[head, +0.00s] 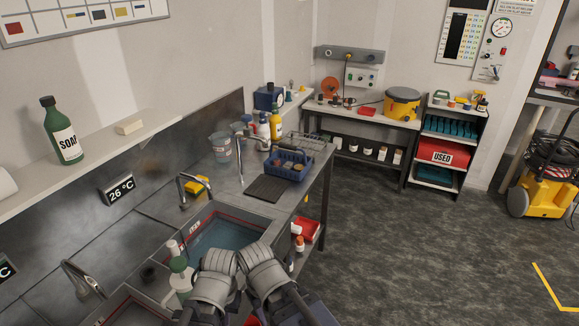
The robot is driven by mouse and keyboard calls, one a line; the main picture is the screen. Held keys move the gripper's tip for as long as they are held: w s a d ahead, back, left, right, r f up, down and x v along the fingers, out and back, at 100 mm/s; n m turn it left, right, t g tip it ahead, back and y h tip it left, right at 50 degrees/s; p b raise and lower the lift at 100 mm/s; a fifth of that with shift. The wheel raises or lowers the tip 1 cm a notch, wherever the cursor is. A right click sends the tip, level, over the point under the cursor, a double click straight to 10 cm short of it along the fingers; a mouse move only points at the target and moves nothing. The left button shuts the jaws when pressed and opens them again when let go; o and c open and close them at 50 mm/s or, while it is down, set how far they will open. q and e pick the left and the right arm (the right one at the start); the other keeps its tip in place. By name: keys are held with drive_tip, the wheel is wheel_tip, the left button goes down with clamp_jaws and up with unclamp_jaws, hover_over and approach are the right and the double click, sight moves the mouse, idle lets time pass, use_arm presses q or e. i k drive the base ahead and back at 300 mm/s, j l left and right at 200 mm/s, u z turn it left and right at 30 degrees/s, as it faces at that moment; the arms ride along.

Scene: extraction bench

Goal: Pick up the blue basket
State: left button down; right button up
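The blue basket (289,172) stands upright on the far end of the metal sink counter, beyond the black ribbed mat. It has open slotted sides and holds several small items, too small to name. My two grey arms show at the bottom middle, in front of the near edge of the water-filled sink. Only rounded arm joints and links show there; no fingertips of either gripper are visible. Both arms are well short of the basket, and nothing of mine touches it.
The black mat (268,188) lies before the basket. A wire rack (302,142), bottles (276,124) and a clear bucket (220,147) stand around it. Taps (196,186) rise along the wall side. The dark floor (420,250) right of the counter is open.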

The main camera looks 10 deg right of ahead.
sight(284, 157)
drive_tip(key=l+u, duration=0.15)
drive_tip(key=u, duration=0.3)
drive_tip(key=i+l+u, duration=0.1)
drive_tip(key=u, duration=0.4)
drive_tip(key=l+u, duration=0.3)
drive_tip(key=l, duration=0.6)
drive_tip(key=l+u, duration=0.3)
drive_tip(key=l, duration=0.55)
drive_tip(key=i+l, duration=0.1)
drive_tip(key=l, duration=0.85)
drive_tip(key=i, duration=0.25)
